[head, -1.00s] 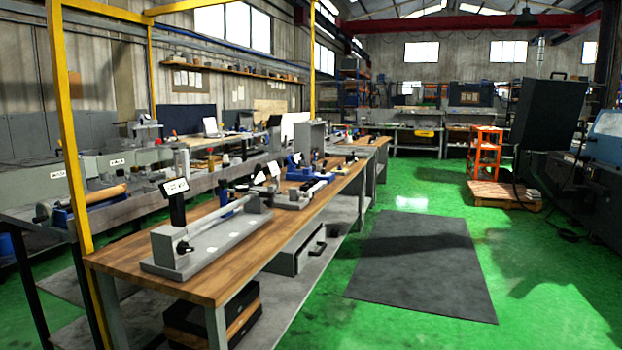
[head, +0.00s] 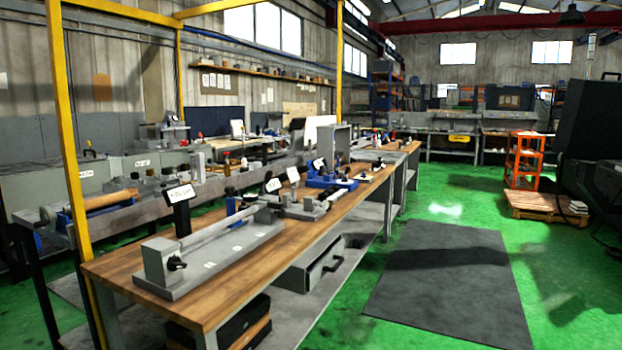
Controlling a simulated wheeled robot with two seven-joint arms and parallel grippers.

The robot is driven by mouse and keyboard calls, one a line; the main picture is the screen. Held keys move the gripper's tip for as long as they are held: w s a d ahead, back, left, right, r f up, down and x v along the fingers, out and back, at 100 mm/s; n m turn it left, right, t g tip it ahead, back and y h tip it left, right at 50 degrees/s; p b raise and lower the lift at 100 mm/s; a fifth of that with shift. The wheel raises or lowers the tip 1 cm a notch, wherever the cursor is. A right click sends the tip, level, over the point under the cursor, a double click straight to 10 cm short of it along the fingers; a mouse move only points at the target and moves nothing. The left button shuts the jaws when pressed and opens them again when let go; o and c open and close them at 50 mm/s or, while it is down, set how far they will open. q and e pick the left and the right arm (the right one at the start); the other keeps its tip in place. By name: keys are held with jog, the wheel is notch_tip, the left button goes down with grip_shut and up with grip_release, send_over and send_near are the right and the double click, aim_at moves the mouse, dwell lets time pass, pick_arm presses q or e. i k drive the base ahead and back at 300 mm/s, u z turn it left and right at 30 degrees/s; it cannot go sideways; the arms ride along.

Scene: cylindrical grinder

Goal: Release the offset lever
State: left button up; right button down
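Neither of my grippers is in view. A long grey fixture (head: 226,258) lies on the wooden workbench (head: 285,237). It has an end block (head: 157,261) with a small black knob or lever (head: 176,264) at its near end, and a long bar (head: 218,225) along it. A small sign (head: 180,194) on a black post stands behind it, its text too small to read. Smaller fixtures (head: 309,206) and a blue device (head: 330,178) stand farther along the bench. I cannot tell which part is the offset lever.
A dark mat (head: 450,285) lies on the open green floor (head: 350,325) right of the bench. A drawer unit (head: 318,264) hangs under the bench. A yellow frame post (head: 72,170) rises at the left. An orange rack (head: 524,160) on a wooden pallet (head: 545,205) stands at the right.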

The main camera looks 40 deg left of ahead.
aim_at(270, 174)
jog(key=u, duration=0.15)
jog(key=i, duration=2.1)
jog(key=u, duration=1.7)
jog(key=i, duration=0.9)
jog(key=u, duration=0.9)
